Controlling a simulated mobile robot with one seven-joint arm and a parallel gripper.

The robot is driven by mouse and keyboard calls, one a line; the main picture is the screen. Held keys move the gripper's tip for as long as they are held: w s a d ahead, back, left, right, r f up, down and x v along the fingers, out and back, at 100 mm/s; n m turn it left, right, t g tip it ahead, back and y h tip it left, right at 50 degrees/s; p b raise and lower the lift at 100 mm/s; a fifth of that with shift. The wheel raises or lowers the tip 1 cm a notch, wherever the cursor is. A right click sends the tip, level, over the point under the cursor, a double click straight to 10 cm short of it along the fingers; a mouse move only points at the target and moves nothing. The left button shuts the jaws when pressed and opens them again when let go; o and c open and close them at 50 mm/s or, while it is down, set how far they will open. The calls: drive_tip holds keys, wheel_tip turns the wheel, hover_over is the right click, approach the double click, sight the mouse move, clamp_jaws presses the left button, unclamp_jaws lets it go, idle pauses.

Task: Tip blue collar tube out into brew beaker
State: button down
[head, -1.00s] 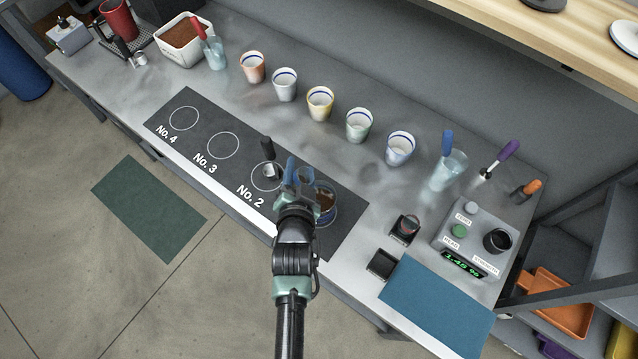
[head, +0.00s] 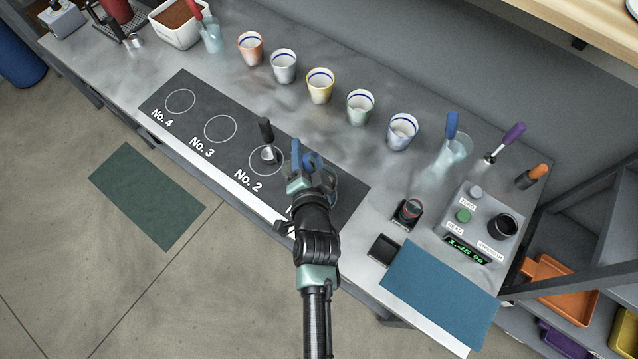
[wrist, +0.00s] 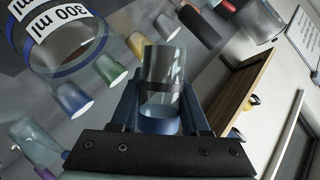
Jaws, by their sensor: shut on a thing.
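My gripper (head: 306,160) is above the right end of the dark mat in the head view, its blue fingers shut on the blue collar tube. In the wrist view the fingers hold the clear tube (wrist: 162,68), which has a dark band and a blue lower end. I cannot make out its contents or whether anything flows from it. The brew beaker (head: 331,190), clear glass, stands on the mat under and right of my gripper, partly hidden by my arm. In the wrist view the beaker (wrist: 70,72) shows large at upper left, with a 300 ml label and blue band, apart from the tube.
A dark-handled spoon (head: 267,142) stands near No. 2. Several cups, including a yellow-banded cup (head: 320,87), line the mat's far side. Circles No. 3 and No. 4 are bare.

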drive_tip(key=shift+f, duration=0.15)
drive_tip(key=shift+a+f, duration=0.1)
drive_tip(key=shift+f+m+b, duration=0.2)
drive_tip(key=shift+m+b, duration=0.2)
drive_tip(key=shift+b, duration=0.7)
drive_tip(key=shift+r+m+t+y+b, duration=0.4)
drive_tip(key=shift+m+y+b, duration=0.15)
drive_tip(key=shift+b, duration=0.8)
drive_tip(key=shift+f+m+y+b, duration=0.25)
drive_tip(key=shift+f+m+b, duration=0.3)
drive_tip(key=shift+b, duration=1.2)
drive_tip(key=shift+a+r+m+t+y+b, duration=0.15)
drive_tip(key=shift+r+m+t+y+b, duration=0.2)
drive_tip(key=shift+m+b, duration=0.45)
idle(0.7)
drive_tip(key=shift+f+m+t+y+b, duration=0.25)
drive_tip(key=shift+f+m+b, duration=0.25)
drive_tip(key=shift+b, duration=1.15)
idle(0.4)
